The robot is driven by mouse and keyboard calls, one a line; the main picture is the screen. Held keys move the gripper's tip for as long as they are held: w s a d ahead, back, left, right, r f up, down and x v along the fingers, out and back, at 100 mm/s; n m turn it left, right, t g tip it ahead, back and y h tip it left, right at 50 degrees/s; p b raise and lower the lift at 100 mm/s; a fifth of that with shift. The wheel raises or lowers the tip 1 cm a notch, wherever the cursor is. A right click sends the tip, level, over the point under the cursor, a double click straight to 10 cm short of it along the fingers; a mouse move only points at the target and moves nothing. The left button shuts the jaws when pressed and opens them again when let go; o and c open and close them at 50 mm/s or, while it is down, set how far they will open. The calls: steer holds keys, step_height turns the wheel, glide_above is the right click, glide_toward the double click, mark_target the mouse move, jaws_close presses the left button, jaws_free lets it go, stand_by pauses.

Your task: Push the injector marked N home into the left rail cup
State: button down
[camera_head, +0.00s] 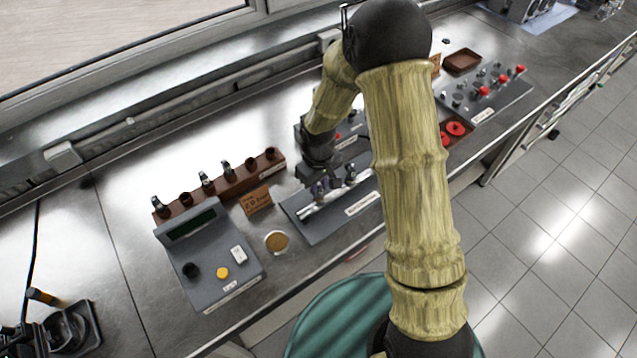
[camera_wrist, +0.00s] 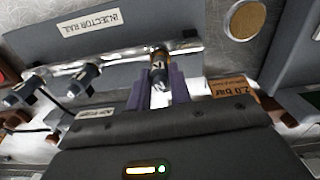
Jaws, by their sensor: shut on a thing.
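The injector rail (camera_head: 308,211), a silver tube on a grey plate labelled INJECTOR RAIL, lies on the bench. It also shows in the wrist view (camera_wrist: 120,53), seen from the opposite side. My gripper (camera_wrist: 158,92) has its purple fingers shut on a dark injector with a tan band and a mark that looks like a turned N (camera_wrist: 158,68). This injector is at the rail, at its left end as the head view sees it. Its tip and the left cup are hidden, so its depth cannot be told. Other injectors (camera_wrist: 85,75) sit along the rail.
A brown rack (camera_head: 240,172) with some injectors and some empty holes stands at left. Beside it are an orange card (camera_head: 257,200), a grey console (camera_head: 208,262) and a round tan disc (camera_head: 277,241). Trays and a panel with red knobs (camera_head: 484,91) lie beyond my arm.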

steer(key=shift+f, duration=0.15)
steer(key=shift+d, duration=0.1)
steer(key=c, duration=1.7)
jaws_free()
steer(key=o, duration=0.5)
steer(key=shift+a, duration=0.2)
steer(key=shift+s, duration=0.15)
